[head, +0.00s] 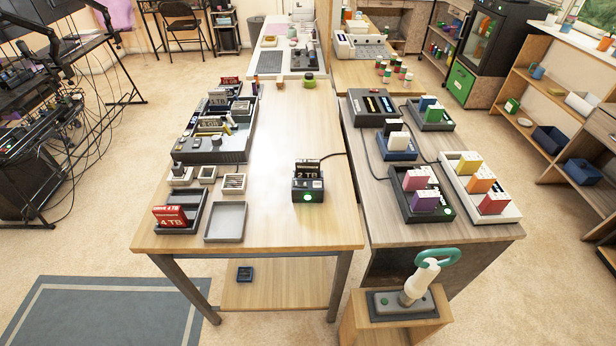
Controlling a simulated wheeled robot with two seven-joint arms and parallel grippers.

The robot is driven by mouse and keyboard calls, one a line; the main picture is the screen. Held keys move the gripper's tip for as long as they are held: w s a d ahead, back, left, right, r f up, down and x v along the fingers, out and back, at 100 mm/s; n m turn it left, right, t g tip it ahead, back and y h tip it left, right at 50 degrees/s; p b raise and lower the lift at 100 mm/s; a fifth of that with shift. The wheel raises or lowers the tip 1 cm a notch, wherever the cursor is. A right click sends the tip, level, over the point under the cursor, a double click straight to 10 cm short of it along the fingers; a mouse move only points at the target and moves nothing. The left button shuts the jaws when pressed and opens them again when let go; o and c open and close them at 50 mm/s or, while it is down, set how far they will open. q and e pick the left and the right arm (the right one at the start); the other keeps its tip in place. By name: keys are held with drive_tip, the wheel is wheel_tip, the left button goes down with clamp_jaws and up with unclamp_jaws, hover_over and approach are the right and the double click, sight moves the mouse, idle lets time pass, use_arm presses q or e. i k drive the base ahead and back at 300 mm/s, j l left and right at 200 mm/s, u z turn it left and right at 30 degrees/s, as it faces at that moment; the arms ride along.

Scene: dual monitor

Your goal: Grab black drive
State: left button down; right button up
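A black drive (307,174) marked 2 TB stands upright in a small black dock (309,196) with a lit green button, near the middle of the wooden table. A cable runs from behind the dock to the right. More dark drives, one marked 1 TB (218,99), stand in a long dark rack (207,152) at the table's left side. A red drive (170,216) marked 4 TB sits tilted in a black tray at the front left. Neither of my grippers shows in the head view.
An empty grey tray (226,222) lies left of the dock. The wooden table (290,130) is clear around the dock. A second table (390,225) on the right holds trays of coloured blocks. A small stand (402,303) with a green-handled device is in front.

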sight(305, 168)
drive_tip(key=i+j+z, duration=0.1)
drive_tip(key=z, duration=0.3)
drive_tip(key=j+z, duration=0.55)
drive_tip(key=z, duration=0.3)
drive_tip(key=j+z, duration=0.25)
drive_tip(key=z, duration=0.15)
